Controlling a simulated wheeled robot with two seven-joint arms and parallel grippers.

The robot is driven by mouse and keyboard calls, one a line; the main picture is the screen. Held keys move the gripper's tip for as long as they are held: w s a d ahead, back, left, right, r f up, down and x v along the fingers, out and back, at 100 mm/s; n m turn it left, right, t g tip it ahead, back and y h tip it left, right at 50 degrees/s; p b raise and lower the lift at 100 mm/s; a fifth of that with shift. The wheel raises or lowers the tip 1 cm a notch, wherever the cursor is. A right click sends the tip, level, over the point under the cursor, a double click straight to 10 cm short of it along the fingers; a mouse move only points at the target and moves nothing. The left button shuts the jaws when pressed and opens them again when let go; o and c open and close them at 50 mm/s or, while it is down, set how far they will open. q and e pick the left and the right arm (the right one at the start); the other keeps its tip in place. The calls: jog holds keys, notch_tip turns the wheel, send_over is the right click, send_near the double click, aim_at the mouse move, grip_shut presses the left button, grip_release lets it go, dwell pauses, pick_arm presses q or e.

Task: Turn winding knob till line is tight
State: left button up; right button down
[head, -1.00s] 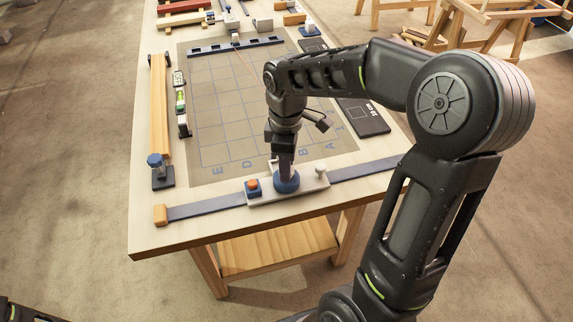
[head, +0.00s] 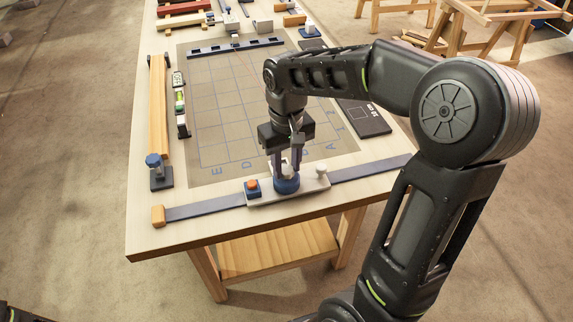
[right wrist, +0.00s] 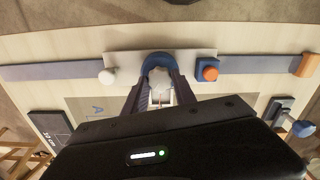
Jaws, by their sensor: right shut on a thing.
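The round blue winding knob (head: 286,185) sits on a pale plate (head: 258,196) near the table's front edge. My right gripper (head: 286,170) comes down on it from above, with its two fingers shut on the knob. The right wrist view also shows the blue knob (right wrist: 158,60) between the fingertips (right wrist: 160,80). A pale part shows between the fingers there. An orange-topped blue block (head: 252,188) and a white peg (head: 321,170) stand on the plate on either side of the knob. My left gripper is not in view.
A grey-blue lath (head: 205,208) runs along the front edge to an orange end block (head: 158,215). A gridded mat (head: 215,120) covers the table's middle. A small blue-topped clamp (head: 156,165) and a wooden bar (head: 158,105) stand at the left. A dark board (head: 365,118) lies at the right.

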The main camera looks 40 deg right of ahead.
aim_at(287, 170)
jog(key=m, duration=0.6)
jog(key=shift+b, duration=0.35)
jog(key=m, duration=0.6)
jog(key=shift+m, duration=0.3)
jog(key=c, duration=1)
grip_release()
notch_tip(287, 170, up, 8)
jog(key=shift+f+b, duration=0.1)
jog(key=shift+b, duration=0.2)
